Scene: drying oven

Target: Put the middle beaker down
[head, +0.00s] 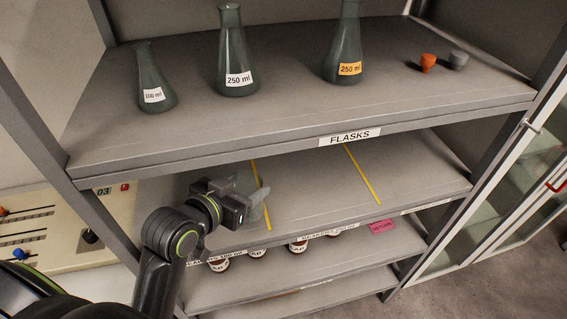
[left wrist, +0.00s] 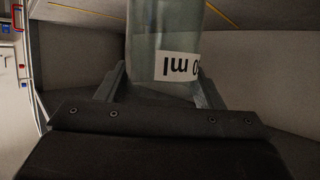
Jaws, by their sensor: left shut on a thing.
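My left gripper (head: 245,203) is shut on a clear glass beaker (head: 257,192), at the left part of the middle shelf (head: 310,195). In the left wrist view the beaker (left wrist: 165,40) stands between the two fingers, and its white label shows "ml" upside down. The gripper hides part of the beaker in the head view, and I cannot tell whether its base touches the shelf. My right gripper is not in view.
Two yellow lines (head: 362,173) divide the middle shelf; its centre and right are bare. The upper shelf edge (head: 300,148) overhangs it and holds several flasks (head: 237,60) and two stoppers (head: 427,63). Brown jars (head: 298,245) stand below. A glass door (head: 490,210) is at right.

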